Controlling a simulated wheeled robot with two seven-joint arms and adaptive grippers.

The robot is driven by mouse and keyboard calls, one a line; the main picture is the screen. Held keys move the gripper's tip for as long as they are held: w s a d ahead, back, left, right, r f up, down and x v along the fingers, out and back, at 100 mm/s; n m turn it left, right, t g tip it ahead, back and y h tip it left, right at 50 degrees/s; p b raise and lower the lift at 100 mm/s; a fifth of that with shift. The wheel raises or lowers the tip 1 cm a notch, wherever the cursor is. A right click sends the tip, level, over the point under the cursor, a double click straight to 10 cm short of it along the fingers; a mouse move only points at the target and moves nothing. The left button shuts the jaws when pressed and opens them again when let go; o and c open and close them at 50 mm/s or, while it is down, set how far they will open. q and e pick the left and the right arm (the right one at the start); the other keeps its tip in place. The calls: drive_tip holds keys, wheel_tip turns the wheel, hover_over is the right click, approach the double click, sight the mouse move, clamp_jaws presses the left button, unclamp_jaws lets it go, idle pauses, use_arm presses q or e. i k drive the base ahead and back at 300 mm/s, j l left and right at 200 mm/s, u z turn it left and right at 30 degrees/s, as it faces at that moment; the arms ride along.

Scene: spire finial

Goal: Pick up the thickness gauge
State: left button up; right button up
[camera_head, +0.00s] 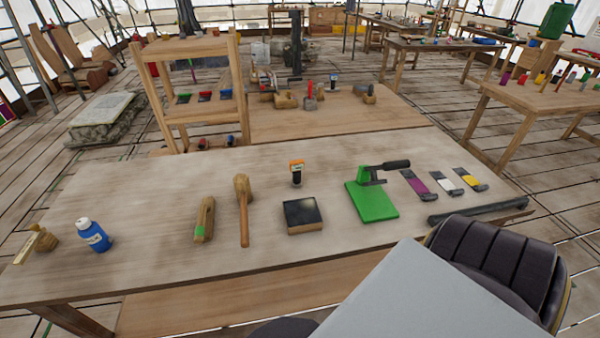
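No item is clearly marked as the thickness gauge. A small upright orange, white and dark item (297,172) near the middle of the front table may be it, but it is too small to tell. A green plate with a raised green block and a black-handled bar (373,200) stands to its right. A square block with a dark top (302,214) lies in front of the orange item, apart from it. Neither of my grippers is in view.
The front table (150,210) also holds a mallet (243,208), a wooden tool with a green patch (204,220), a blue bottle (93,235), a brush-like item (38,241), purple, white and yellow-marked tools at right, and a dark bar (478,208). The table's left middle is clear.

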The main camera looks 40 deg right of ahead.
sight(295, 166)
drive_tip(key=i+z, duration=0.1)
drive_tip(key=z, duration=0.4)
drive_tip(key=j+z, duration=0.15)
drive_tip(key=z, duration=0.35)
drive_tip(key=i+j+z, duration=0.1)
drive_tip(key=z, duration=0.4)
drive_tip(key=k+l+u, duration=0.1)
drive_tip(key=l+u, duration=0.15)
drive_tip(key=k+l+u, duration=0.25)
drive_tip(key=l+u, duration=0.2)
drive_tip(key=l, duration=0.2)
drive_tip(key=k, duration=0.05)
